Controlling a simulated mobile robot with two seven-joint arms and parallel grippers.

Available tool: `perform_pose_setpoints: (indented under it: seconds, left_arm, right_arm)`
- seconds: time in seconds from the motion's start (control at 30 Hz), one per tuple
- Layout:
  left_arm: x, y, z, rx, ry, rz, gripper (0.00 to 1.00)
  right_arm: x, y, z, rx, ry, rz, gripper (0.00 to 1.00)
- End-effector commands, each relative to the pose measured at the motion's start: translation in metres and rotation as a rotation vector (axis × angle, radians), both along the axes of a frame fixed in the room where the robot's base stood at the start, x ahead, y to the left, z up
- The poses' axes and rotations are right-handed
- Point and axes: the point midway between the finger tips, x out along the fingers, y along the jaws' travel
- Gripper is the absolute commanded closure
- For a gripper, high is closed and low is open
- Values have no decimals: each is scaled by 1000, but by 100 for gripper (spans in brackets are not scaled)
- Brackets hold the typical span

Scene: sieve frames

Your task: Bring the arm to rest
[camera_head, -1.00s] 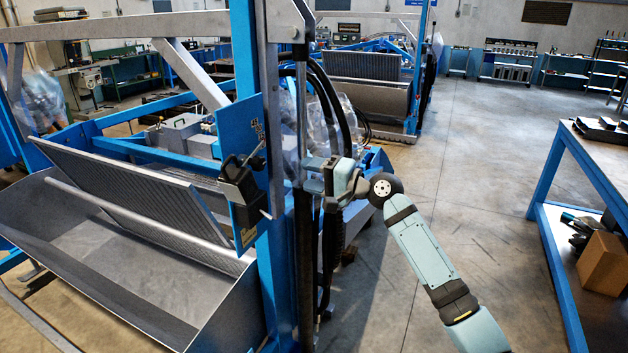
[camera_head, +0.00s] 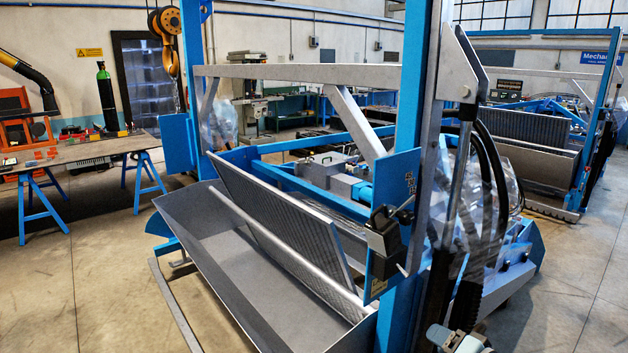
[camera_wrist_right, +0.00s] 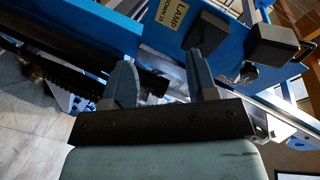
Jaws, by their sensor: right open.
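My right arm's gripper (camera_head: 442,336) shows at the bottom edge of the head view, low beside the blue upright post of the sieve frame; the rest of that arm is cut off. In the right wrist view its two fingers (camera_wrist_right: 165,68) stand apart with nothing held between them. Beyond them are a blue plate with a yellow "LAMP" label (camera_wrist_right: 173,12) and a black block (camera_wrist_right: 272,45). In the head view the black control box (camera_head: 385,232) sits on the blue plate, up and left of the gripper. My left gripper is not in view.
The sieve frame's grey trough (camera_head: 215,260) fills the middle. Dark hoses (camera_head: 492,170) run down the post near my right gripper. A workbench (camera_head: 85,150) stands at the left, and another sieve frame (camera_head: 540,165) at the back right. Floor is clear at lower left and right.

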Motion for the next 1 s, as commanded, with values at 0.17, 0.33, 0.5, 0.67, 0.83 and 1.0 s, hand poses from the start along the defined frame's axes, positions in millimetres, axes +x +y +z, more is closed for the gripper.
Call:
perform_pose_setpoints:
  seconds: [0.17, 0.33, 0.5, 0.67, 0.83, 1.0]
  left_arm:
    - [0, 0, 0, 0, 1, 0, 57]
    - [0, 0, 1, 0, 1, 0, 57]
    - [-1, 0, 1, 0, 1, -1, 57]
    - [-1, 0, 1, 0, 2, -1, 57]
    - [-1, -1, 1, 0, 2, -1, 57]
    - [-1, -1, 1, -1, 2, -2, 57]
  right_arm:
    - [-94, 30, -106, -344, 1, 21, 47]
    - [-189, 57, -167, -657, -24, 100, 47]
    - [-256, 75, -192, -868, -58, 184, 47]
    - [-281, 82, -199, -951, -77, 221, 47]
    - [-283, 83, -199, -962, -81, 226, 47]
    - [-283, 82, -199, -960, -80, 226, 47]
